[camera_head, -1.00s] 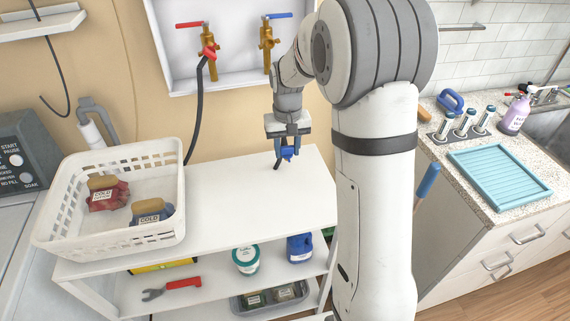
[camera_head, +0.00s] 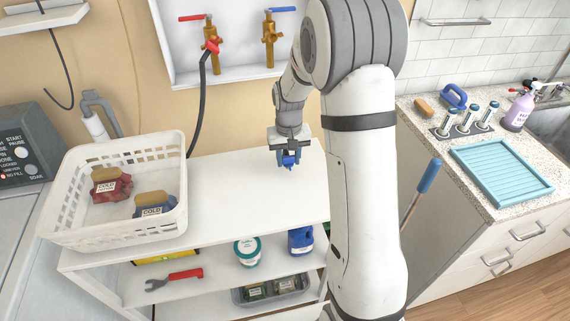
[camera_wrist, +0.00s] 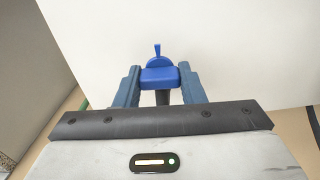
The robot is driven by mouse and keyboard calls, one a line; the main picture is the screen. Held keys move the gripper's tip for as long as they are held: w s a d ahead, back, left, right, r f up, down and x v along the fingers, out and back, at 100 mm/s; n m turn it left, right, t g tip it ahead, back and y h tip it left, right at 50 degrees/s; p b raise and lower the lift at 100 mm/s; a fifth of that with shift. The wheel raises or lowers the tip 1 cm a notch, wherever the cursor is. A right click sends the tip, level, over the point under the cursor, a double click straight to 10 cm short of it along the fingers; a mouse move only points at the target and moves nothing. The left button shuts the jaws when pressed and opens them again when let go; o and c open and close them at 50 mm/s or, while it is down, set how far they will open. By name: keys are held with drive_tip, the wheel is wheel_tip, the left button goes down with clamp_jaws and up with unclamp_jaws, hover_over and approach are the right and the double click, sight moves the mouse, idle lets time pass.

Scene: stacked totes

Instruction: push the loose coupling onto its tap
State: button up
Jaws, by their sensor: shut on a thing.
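My gripper (camera_head: 289,158) is shut on the loose blue coupling (camera_head: 290,163), over the white shelf top. In the wrist view the blue coupling (camera_wrist: 158,77) sits between the two fingers of my gripper (camera_wrist: 160,88), with a short dark piece of hose below it.
A white basket (camera_head: 112,236) with two labelled bundles stands on the left of the shelf unit (camera_head: 235,190). The shelf top between basket and gripper is clear. Lower shelves hold a red wrench (camera_head: 175,280), a tub, a blue bottle and a tray. A counter is at right.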

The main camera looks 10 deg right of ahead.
sight(288, 162)
drive_tip(key=shift+f, duration=1.4)
drive_tip(key=shift+f, duration=0.1)
drive_tip(key=shift+f, duration=0.15)
drive_tip(key=o, duration=1)
